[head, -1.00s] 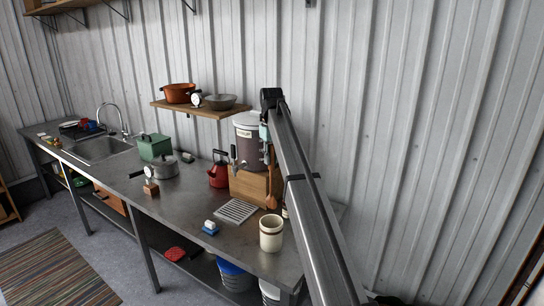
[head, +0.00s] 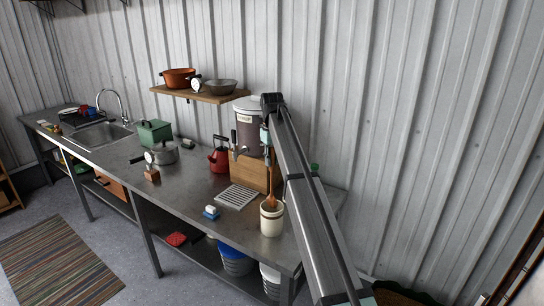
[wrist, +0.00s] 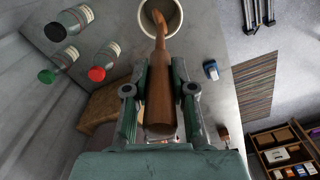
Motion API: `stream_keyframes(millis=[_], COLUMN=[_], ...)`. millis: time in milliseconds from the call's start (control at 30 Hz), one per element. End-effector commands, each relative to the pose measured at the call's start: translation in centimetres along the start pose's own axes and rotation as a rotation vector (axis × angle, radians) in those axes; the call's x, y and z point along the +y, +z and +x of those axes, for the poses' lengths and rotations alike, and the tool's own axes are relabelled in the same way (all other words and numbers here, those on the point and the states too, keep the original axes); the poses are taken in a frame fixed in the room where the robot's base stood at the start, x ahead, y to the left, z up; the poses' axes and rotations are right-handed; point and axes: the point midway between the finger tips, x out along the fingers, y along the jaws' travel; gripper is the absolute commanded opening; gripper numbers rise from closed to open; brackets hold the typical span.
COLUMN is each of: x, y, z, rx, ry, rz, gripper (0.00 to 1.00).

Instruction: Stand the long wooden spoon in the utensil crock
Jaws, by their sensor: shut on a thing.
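The long wooden spoon (head: 269,185) hangs roughly upright below my gripper (head: 266,142) in the head view. My gripper (wrist: 160,92) is shut on its shaft in the wrist view, with a finger on each side. The cream utensil crock (head: 271,222) stands upright near the counter's front right corner. The spoon's lower end overlaps the crock's mouth in both views; how deep it sits inside I cannot tell. The crock's rim (wrist: 178,28) shows at the top of the wrist view, around the spoon's far end. My arm covers part of the space right of the crock.
A drink dispenser on a wooden box (head: 247,172) stands behind the crock. A metal drip grate (head: 237,197) and a blue-and-white brush (head: 211,212) lie to the left. A red kettle (head: 219,158) is farther back.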

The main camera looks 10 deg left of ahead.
Motion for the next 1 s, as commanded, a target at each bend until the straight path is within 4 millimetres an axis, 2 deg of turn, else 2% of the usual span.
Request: stream_keyframes(millis=[700,1000], x=[0.0,0.0], y=[0.0,0.0], z=[5.3,6.5], rx=[0.000,0.000], ry=[0.000,0.000], rz=[0.000,0.000], gripper=[0.00,0.00])
